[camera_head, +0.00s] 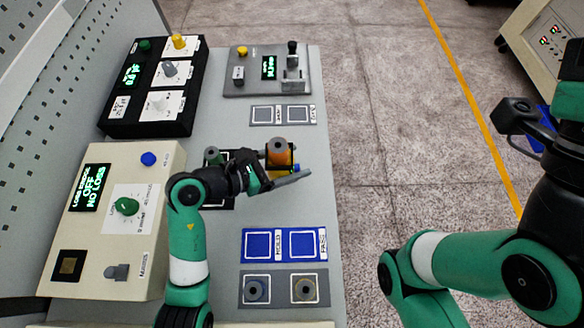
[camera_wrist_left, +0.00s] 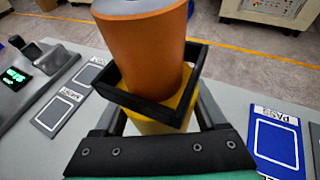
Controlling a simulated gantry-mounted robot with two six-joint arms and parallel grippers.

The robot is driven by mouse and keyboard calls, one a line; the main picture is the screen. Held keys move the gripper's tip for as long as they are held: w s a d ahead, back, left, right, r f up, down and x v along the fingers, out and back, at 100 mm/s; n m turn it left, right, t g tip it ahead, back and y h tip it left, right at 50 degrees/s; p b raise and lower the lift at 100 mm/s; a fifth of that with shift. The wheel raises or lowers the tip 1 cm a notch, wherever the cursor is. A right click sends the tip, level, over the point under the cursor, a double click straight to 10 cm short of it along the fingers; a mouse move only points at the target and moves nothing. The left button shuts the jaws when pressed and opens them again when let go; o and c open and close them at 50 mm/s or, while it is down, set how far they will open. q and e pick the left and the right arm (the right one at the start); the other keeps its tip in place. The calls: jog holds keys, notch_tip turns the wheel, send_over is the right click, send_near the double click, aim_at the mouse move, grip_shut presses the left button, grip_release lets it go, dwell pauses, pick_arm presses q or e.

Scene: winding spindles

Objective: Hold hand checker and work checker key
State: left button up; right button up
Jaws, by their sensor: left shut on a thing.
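My left gripper (camera_head: 284,173) is shut on a yellow-bodied piece with a black square frame around it and a thick orange cylinder with a grey top (camera_head: 279,155) standing up through the frame. In the left wrist view the orange cylinder (camera_wrist_left: 146,45) and black frame (camera_wrist_left: 150,112) sit between my two fingers, with yellow (camera_wrist_left: 160,124) below. A small blue spot shows on the piece's right side in the head view. I cannot tell for sure that this piece is the hand checker or which part is its key. My right gripper is out of view.
A beige loss bridge panel (camera_head: 85,225) and a black knob box (camera_head: 150,110) stand at left. A grey device (camera_head: 238,88) stands at the back. Blue marked pads (camera_head: 284,262) and a grey tray (camera_head: 281,301) with two spindles lie in front. Open floor is right of the bench.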

pick_arm(q)
jog(key=w+f+b, duration=0.4)
jog(key=b, duration=0.1)
jog(key=shift+w, duration=0.4)
jog(key=shift+f+b, duration=0.4)
jog(key=shift+f, duration=0.35)
dwell(0.9)
jog(key=o, duration=1.6)
jog(key=shift+c, duration=0.2)
